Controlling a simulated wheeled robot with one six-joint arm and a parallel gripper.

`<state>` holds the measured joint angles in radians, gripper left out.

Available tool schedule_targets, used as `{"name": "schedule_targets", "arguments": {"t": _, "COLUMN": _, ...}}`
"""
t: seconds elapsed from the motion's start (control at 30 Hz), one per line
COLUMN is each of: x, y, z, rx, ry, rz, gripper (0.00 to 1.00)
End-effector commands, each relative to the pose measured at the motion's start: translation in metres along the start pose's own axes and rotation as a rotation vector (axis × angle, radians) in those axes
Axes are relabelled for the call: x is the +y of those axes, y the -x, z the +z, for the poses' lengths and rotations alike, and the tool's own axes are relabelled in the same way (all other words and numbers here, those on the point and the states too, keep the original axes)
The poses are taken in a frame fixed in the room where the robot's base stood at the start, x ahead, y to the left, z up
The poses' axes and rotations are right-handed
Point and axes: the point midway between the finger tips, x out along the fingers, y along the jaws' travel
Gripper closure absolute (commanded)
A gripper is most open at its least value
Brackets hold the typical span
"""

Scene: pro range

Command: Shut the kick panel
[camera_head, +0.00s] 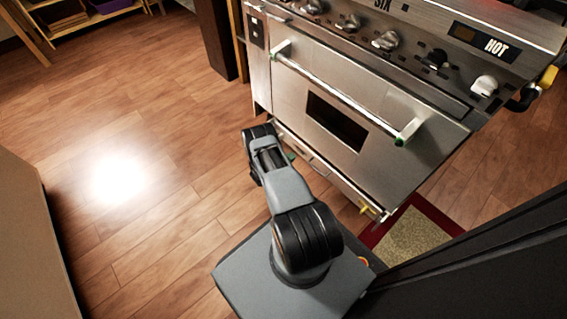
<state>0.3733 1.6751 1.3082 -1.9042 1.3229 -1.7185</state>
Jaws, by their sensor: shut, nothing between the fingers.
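The kick panel (322,168) is the narrow light metal strip low on the front of the steel range, below the oven door (290,88). It runs from behind my arm down to the lower right. Its left part is hidden by my arm, and how far it stands out from the range is hard to tell from above. A small yellow piece shows at its right end. My arm reaches up from my base, with its dark far joint in front of the range's lower left. My gripper's fingers cannot be seen; they are hidden by the arm.
The oven door looks shut; its long bar handle (340,92) sticks out. Several knobs line the top. A red-bordered mat (420,240) lies at the right. A brown box-like piece (30,250) stands at the left. The wooden floor (170,150) between is clear.

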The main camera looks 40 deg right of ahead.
Motion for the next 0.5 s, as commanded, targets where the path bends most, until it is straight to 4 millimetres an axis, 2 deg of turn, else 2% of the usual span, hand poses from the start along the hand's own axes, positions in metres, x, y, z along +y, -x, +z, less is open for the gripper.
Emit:
{"name": "schedule_targets", "arguments": {"t": 0.03, "x": 0.003, "y": -0.011, "z": -0.001, "rx": 0.003, "ry": -0.003, "rz": 0.000, "gripper": 1.00}}
{"name": "schedule_targets", "arguments": {"t": 0.2, "x": -0.002, "y": -0.037, "z": -0.001, "rx": 0.003, "ry": -0.004, "rz": -0.002, "gripper": 1.00}}
{"name": "schedule_targets", "arguments": {"t": 0.5, "x": -0.011, "y": -0.061, "z": -0.001, "rx": 0.001, "ry": -0.002, "rz": 0.000, "gripper": 1.00}}
